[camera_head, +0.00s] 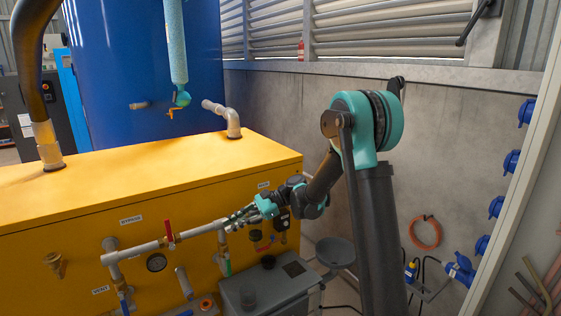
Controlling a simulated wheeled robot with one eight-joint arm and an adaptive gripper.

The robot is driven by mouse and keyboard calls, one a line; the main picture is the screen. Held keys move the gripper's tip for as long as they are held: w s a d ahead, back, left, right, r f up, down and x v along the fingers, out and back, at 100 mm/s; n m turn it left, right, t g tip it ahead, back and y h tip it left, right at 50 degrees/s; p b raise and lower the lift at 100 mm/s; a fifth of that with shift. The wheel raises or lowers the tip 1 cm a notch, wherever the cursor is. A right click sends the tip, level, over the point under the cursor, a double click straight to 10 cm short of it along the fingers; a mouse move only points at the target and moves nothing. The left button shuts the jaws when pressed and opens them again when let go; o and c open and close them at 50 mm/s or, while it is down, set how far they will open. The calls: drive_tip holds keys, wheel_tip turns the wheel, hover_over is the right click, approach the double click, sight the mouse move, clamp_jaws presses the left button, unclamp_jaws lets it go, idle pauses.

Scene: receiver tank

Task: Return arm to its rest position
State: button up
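My teal and dark grey arm rises at the right of the view and bends down and left towards the yellow cabinet (150,172). My gripper (236,218) is at the cabinet's front face, by the right end of a grey horizontal pipe (190,234). It is small and overlaps the pipe fittings, so I cannot tell whether its fingers are open, shut or touching anything. A red-handled valve (169,233) stands on the pipe to the left of the gripper. A green-handled valve (227,268) hangs just below the gripper.
A grey box (268,285) stands below my gripper. A blue tank (145,70) stands behind the cabinet. A concrete wall (280,110) runs behind my arm. Blue sockets (511,161) line the right side.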

drive_tip(key=s+d+f+n+t+h, duration=0.3)
drive_tip(key=s+d, duration=0.3)
drive_tip(key=d, duration=0.6)
drive_tip(key=s+d+f+n+t+h, duration=0.3)
drive_tip(key=s+d+f+h, duration=0.1)
drive_tip(key=d, duration=0.8)
drive_tip(key=s+d+f+n+t+h, duration=0.3)
drive_tip(key=s+d, duration=0.5)
drive_tip(key=d, duration=0.4)
drive_tip(key=f+n+h, duration=0.1)
drive_tip(key=h, duration=0.1)
drive_tip(key=shift+h, duration=0.4)
drive_tip(key=shift+d, duration=0.1)
